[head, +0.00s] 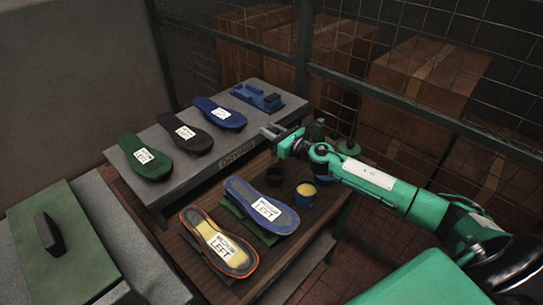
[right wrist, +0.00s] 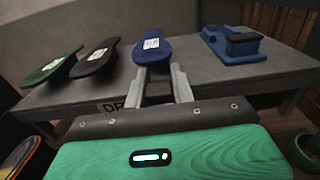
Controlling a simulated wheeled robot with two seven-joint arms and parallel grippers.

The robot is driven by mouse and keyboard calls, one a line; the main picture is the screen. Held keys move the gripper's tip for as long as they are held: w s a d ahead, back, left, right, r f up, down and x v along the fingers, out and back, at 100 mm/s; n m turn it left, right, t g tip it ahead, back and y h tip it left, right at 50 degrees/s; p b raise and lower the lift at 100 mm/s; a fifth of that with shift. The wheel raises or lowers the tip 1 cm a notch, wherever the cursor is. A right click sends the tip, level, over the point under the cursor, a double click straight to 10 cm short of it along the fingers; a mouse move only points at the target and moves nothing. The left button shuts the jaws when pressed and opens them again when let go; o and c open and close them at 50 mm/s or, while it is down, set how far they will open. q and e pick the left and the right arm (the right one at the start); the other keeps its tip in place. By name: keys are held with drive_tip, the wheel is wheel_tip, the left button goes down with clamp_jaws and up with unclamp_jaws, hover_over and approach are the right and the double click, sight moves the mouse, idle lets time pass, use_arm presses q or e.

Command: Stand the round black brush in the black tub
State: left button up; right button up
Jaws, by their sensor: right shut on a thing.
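My right gripper (head: 272,134) is above the far side of the wooden table, near the front edge of the grey drying bench. In the right wrist view its two fingers (right wrist: 159,88) are shut on a dark piece, the black brush (right wrist: 158,91); only a small part of it shows between them. The brush's round end cannot be made out in the head view. The black tub (head: 273,176) stands on the wooden table, below the gripper and apart from it. My left gripper is not in view.
A blue tub with yellow contents (head: 306,190) stands right of the black tub. A blue-edged shoe sole (head: 262,206) and an orange-edged one (head: 218,243) lie in front. The grey bench (head: 194,172) holds several soles and a blue block (head: 256,97).

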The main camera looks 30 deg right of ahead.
sight(274, 160)
wheel_tip(274, 160, down, 9)
drive_tip(key=b, duration=0.1)
drive_tip(key=shift+b, duration=0.3)
drive_tip(key=shift+f, duration=0.2)
drive_tip(key=o, duration=1)
drive_tip(key=shift+s+r, duration=0.1)
drive_tip(key=shift+r, duration=0.1)
